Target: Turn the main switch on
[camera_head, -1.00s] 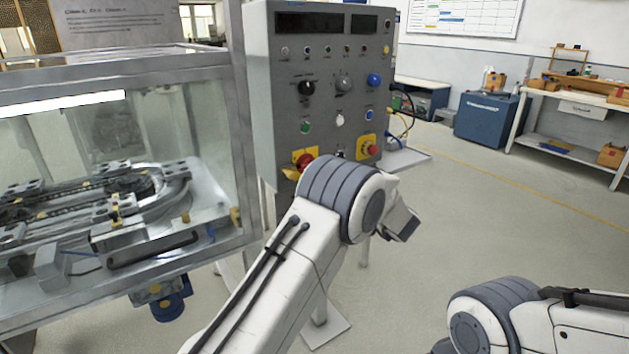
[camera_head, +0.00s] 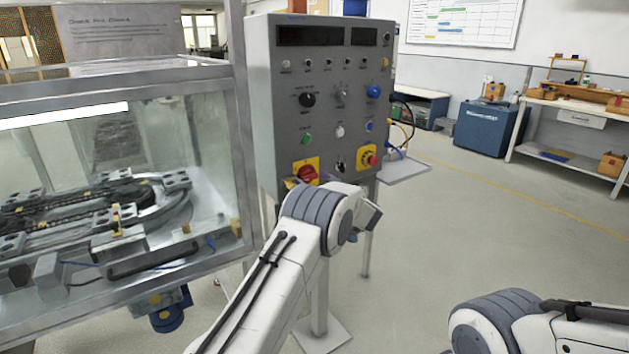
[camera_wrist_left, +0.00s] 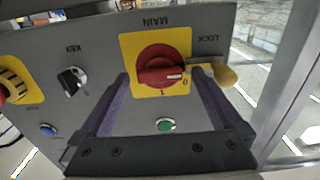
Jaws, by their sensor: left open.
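The main switch is a red rotary knob (camera_head: 307,174) on a yellow plate, low on the left of the grey control panel (camera_head: 262,100). In the left wrist view, which is upside down, the knob (camera_wrist_left: 160,66) shows close up under the word MAIN. Its white mark points toward the 0, and the I mark lies to one side. My left gripper (camera_wrist_left: 158,77) is open, its two dark fingers on either side of the knob in that picture; I cannot tell whether they touch it. In the head view my left arm mostly hides the gripper. My right gripper is out of view.
A brass-coloured padlock-like piece (camera_wrist_left: 226,75) hangs beside the knob near LOCK. A green button (camera_wrist_left: 165,125) and key switch (camera_wrist_left: 72,78) are nearby. A glass-walled machine (camera_head: 120,180) stands left of the panel. A red emergency button (camera_head: 368,159) sits to the right. Floor right is open.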

